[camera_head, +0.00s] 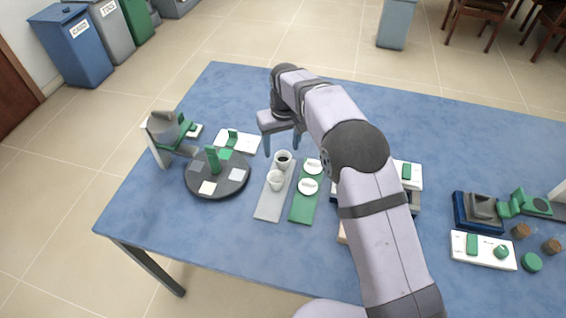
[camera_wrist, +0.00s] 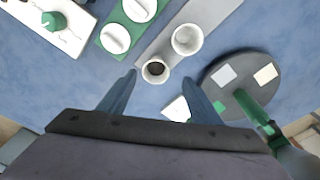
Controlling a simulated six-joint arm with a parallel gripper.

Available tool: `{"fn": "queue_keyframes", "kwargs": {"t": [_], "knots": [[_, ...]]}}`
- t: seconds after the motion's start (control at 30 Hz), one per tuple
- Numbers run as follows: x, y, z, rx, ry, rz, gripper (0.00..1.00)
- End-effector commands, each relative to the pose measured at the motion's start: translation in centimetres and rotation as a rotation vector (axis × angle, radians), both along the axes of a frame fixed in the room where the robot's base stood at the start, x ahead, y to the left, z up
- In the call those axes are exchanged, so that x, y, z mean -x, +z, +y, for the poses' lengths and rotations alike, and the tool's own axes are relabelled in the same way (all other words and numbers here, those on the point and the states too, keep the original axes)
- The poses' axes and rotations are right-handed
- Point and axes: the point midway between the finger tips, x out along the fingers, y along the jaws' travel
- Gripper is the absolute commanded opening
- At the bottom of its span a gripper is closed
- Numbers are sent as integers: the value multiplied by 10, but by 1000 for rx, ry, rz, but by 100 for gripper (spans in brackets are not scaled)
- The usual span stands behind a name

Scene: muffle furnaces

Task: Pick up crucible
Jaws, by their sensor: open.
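Two white crucibles stand upright on a grey strip. The far crucible (camera_head: 283,158) has dark contents and also shows in the wrist view (camera_wrist: 155,71). The near crucible (camera_head: 275,181) looks empty and shows in the wrist view (camera_wrist: 187,40). The grey strip (camera_head: 268,209) lies beside a green strip (camera_head: 301,211) bearing two white lids (camera_head: 308,186). My gripper (camera_head: 282,150) is open and empty, pointing down at the far crucible. In the wrist view, that crucible appears between the fingertips (camera_wrist: 160,76); I cannot tell how far the tips are above it.
A dark round disc (camera_head: 230,188) with coloured squares and a green post stands left of the strips. A white plate (camera_head: 240,146) with a green part lies behind it. Devices (camera_head: 480,210) and a white control panel (camera_head: 484,259) sit at the right. The blue table's front left is clear.

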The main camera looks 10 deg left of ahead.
Motion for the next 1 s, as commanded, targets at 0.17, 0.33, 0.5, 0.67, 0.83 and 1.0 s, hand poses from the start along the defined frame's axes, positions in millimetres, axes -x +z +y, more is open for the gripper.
{"fn": "queue_keyframes", "kwargs": {"t": [0.17,0.33,0.5,0.67,0.83,1.0], "knots": [[-1,-12,0,2,-1,3,58],[-3,-19,0,0,-1,0,58],[-4,-24,-1,2,-1,3,58],[-9,-39,-2,2,-1,3,58],[-12,-59,-1,1,-1,2,58],[-13,-70,-1,0,-1,0,58]]}}
